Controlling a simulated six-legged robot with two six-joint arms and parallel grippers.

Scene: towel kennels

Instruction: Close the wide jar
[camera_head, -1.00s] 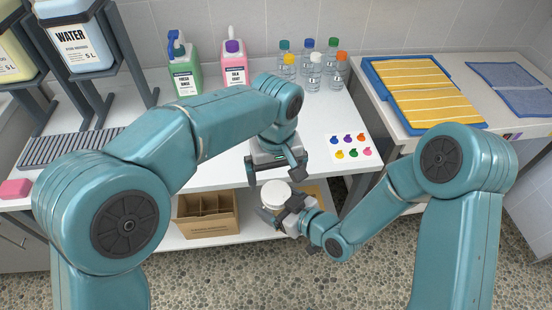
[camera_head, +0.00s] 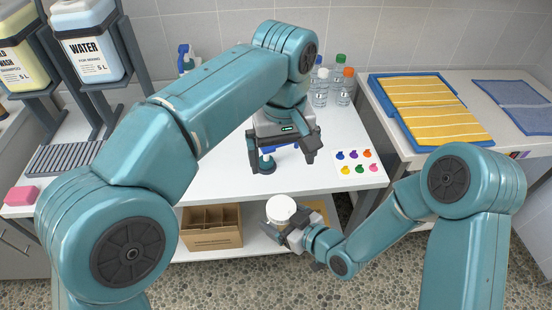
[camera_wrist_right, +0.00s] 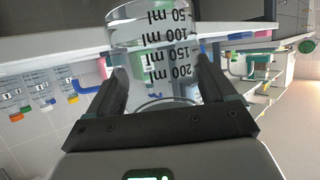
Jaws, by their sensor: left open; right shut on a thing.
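The wide jar (camera_head: 281,215) is clear with a white round top in the head view, low in front of the white table's front edge. I cannot tell whether the white is a lid or an open mouth. My right gripper (camera_head: 290,230) is shut on the jar's side; the right wrist view shows the clear wall with black ml marks (camera_wrist_right: 155,55) between its fingers. My left gripper (camera_head: 285,160) is open above the table's front part, apart from the jar. A small blue and teal item (camera_head: 266,161) shows by its left finger; its shape is partly hidden.
Capped bottles (camera_head: 340,88) stand at the table's back, partly behind my left arm. A card with coloured pictures (camera_head: 354,161) lies right of my left gripper. A cardboard box (camera_head: 212,228) stands on the lower shelf.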

